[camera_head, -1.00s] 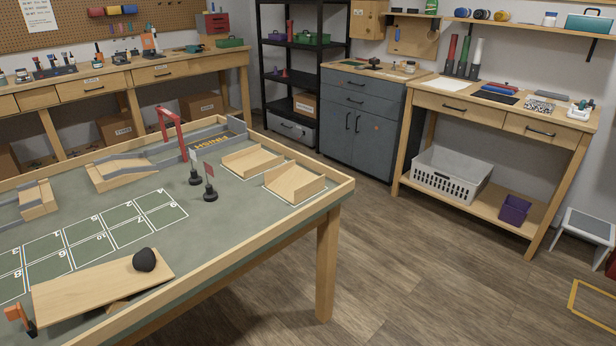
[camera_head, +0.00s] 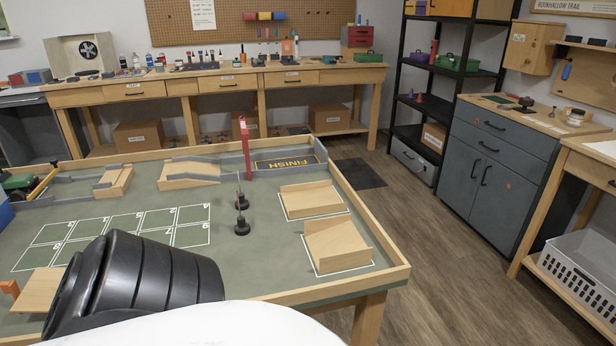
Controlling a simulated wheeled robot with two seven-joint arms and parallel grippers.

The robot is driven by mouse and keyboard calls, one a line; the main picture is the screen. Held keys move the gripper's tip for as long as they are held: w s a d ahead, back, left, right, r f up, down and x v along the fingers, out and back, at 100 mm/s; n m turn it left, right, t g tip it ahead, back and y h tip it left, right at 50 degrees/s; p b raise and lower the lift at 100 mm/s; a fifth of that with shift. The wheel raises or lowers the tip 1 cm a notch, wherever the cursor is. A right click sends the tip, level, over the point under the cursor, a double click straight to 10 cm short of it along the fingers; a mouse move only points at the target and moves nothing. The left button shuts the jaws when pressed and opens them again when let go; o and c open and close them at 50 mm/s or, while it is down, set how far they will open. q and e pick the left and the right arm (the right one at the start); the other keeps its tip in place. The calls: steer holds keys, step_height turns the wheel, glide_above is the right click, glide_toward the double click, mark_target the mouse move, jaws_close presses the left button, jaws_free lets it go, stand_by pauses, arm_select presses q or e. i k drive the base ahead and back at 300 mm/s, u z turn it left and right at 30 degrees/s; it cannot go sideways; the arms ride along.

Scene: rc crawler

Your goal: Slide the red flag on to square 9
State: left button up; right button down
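Two small flags on round black bases stand on the green table, right of the numbered grid. The nearer flag (camera_head: 242,227) matches the place of the red one seen earlier; the other flag (camera_head: 241,201) stands just behind it. Both appear nearly edge-on, so their colours are hard to read now. The grid of white-lined squares (camera_head: 190,215) lies to their left, with its near left part covered by a black and white part of my own body. The digits are too small for me to pick out square 9 surely. Neither gripper is in view.
A red gate post (camera_head: 245,148) and the FINISH strip (camera_head: 283,165) stand behind the flags. Two wooden ramps (camera_head: 310,199) (camera_head: 338,243) lie to their right. A wooden rim (camera_head: 384,240) edges the table. Green surface between flags and grid is clear.

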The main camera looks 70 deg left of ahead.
mark_target(243, 228)
steer(key=i, duration=1.8)
steer(key=u, duration=4.15)
